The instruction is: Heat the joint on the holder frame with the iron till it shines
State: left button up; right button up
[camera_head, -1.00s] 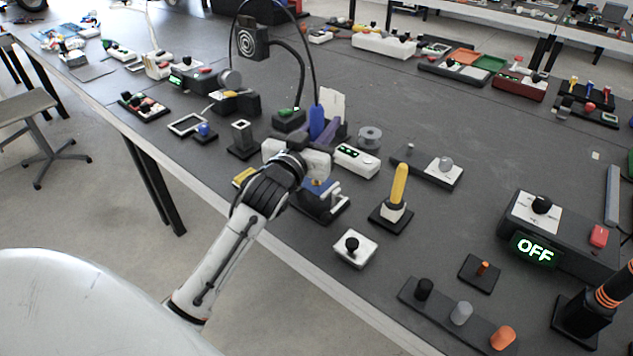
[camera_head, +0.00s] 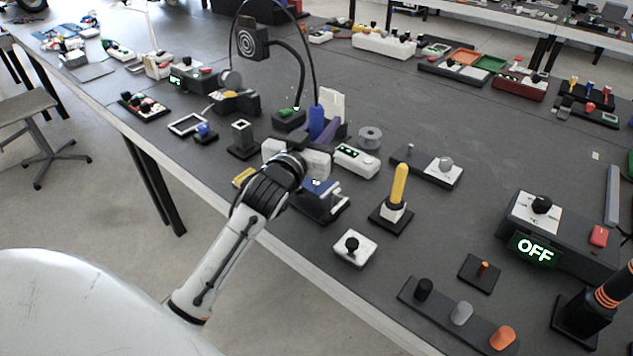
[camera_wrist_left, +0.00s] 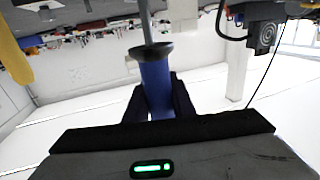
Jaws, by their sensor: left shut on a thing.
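My left gripper (camera_head: 318,138) is shut on the blue handle of the iron (camera_head: 316,120). The left wrist view, upside down, shows the iron's blue handle (camera_wrist_left: 157,88) between my dark fingers, with a dark collar and a metal shaft. The shaft's tip is outside that view. The holder frame (camera_head: 328,208), with a blue plate on a black base, stands right below my gripper in the head view. The joint (camera_head: 316,182) shows on it as a small pale, bright spot. My gripper hides part of the frame, and I cannot tell whether the tip touches the joint. My right gripper is not in view.
A white box with a green display (camera_head: 356,160) stands close right of my gripper. A yellow stick on a base (camera_head: 398,190) and a white knob box (camera_head: 354,249) stand nearer the front. A larger unit reads OFF (camera_head: 535,249). The table's middle right is fairly clear.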

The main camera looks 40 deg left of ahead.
aim_at(319, 105)
pick_arm(q)
notch_tip(319, 105, up, 6)
jog(key=p, duration=0.5)
jog(key=shift+f, duration=0.1)
jog(key=shift+r, duration=0.85)
